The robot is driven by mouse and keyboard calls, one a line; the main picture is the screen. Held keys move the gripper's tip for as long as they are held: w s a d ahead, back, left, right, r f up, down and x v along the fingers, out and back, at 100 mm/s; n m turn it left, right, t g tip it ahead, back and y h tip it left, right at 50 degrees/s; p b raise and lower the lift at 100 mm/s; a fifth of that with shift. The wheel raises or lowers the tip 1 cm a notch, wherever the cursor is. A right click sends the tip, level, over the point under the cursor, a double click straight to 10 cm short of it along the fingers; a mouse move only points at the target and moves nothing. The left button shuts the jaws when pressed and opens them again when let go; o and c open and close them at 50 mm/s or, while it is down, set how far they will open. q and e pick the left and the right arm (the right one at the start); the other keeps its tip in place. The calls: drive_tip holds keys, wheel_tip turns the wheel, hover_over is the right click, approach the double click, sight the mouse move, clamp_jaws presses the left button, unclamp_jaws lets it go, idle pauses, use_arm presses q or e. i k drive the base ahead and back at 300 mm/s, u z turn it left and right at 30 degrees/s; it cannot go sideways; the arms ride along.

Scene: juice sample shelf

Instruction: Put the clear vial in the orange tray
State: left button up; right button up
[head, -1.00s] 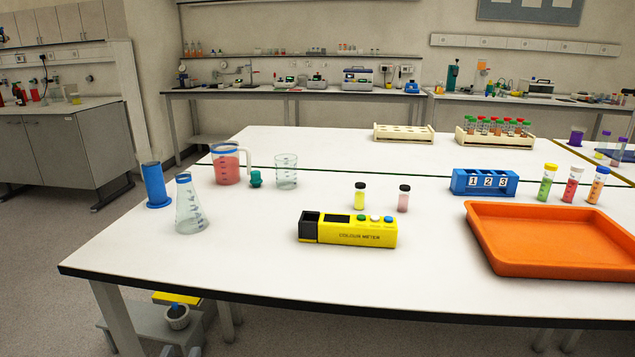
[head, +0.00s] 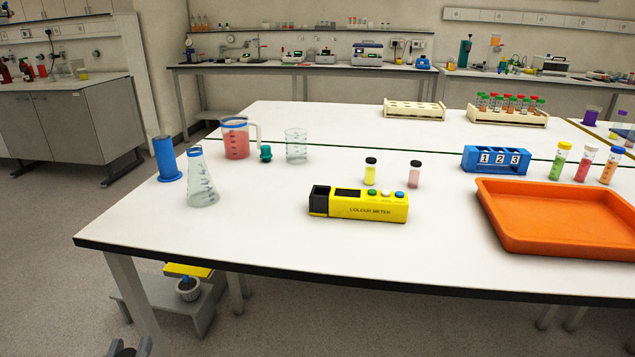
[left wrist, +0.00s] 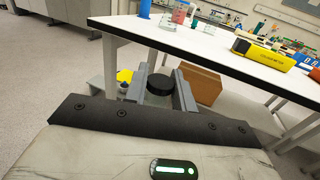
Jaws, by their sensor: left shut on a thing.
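My left gripper (left wrist: 160,90) is shut on a vial, with its black cap (left wrist: 158,84) showing between the two grey fingers. The vial's body is hidden, so its contents cannot be told. In the head view only a dark bit of my left gripper (head: 130,349) shows at the bottom edge, in front of and below the table. The orange tray (head: 545,246) lies on the right of the white table and looks empty. My right gripper is not in view.
A yellow colour meter (head: 358,207) stands left of the tray, with a yellow vial (head: 370,174) and a pink vial (head: 414,176) behind it. A blue numbered rack (head: 496,159) stands behind the tray. A conical flask (head: 202,182) stands left. The table's front edge (head: 290,272) lies between gripper and tray.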

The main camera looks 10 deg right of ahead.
sight(609, 250)
drive_tip(key=u, duration=2.35)
drive_tip(key=k, duration=2.75)
drive_tip(key=z, duration=1.8)
